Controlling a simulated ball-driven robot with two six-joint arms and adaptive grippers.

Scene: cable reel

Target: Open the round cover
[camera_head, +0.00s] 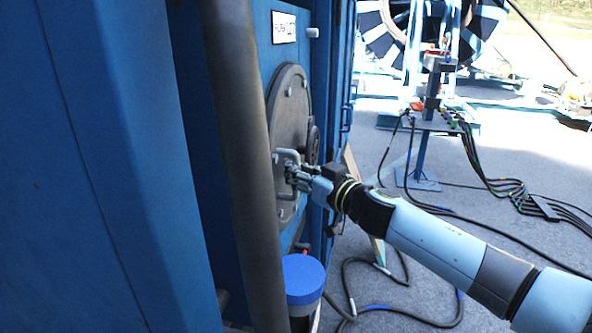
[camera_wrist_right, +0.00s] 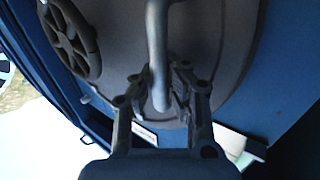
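The round cover (camera_head: 290,100) is a dark grey disc, closed against the side of the blue cabinet (camera_head: 300,45). A light grey bar handle (camera_head: 287,157) stands out from its face. In the right wrist view the handle (camera_wrist_right: 157,40) runs down between my fingers. My right gripper (camera_head: 294,176) is at the handle, with its fingers on both sides of the bar. My left gripper is not in view.
A dark handwheel (camera_wrist_right: 72,38) sits on the cover beside the handle. A dark vertical pipe (camera_head: 243,150) stands in front of the cabinet. A blue-capped cylinder (camera_head: 303,278) is below. Black cables (camera_head: 380,285) lie on the grey floor. A cable stand (camera_head: 425,125) is behind my arm.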

